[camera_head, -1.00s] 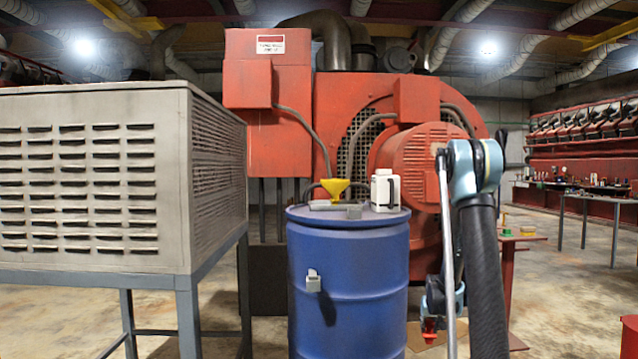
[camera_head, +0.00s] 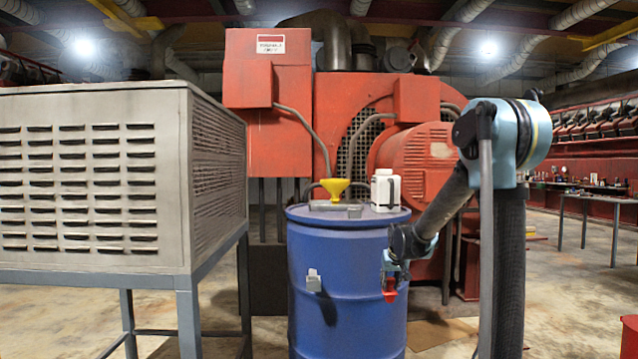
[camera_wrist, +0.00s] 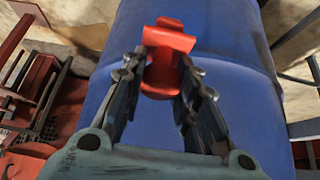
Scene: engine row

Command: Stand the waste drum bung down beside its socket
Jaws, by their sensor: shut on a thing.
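My gripper (camera_head: 389,280) is in front of the right side of the blue waste drum (camera_head: 330,250), below its lid. It is shut on a red piece with a flanged top, which I take to be the bung (camera_wrist: 164,62); it also shows below the fingers in the head view (camera_head: 390,293). In the wrist view the red piece is between the fingertips, with the blue drum wall behind it. I cannot make out the socket on the drum top. A small grey block (camera_head: 354,211) and a flat grey piece (camera_head: 322,206) lie on the lid.
A yellow funnel (camera_head: 335,189) and a white jug (camera_head: 385,190) stand at the back of the lid. A pale bracket (camera_head: 313,281) sits on the drum's side. A grey louvred cabinet (camera_head: 95,180) stands left, and a red machine (camera_head: 420,150) is behind. The front of the lid looks clear.

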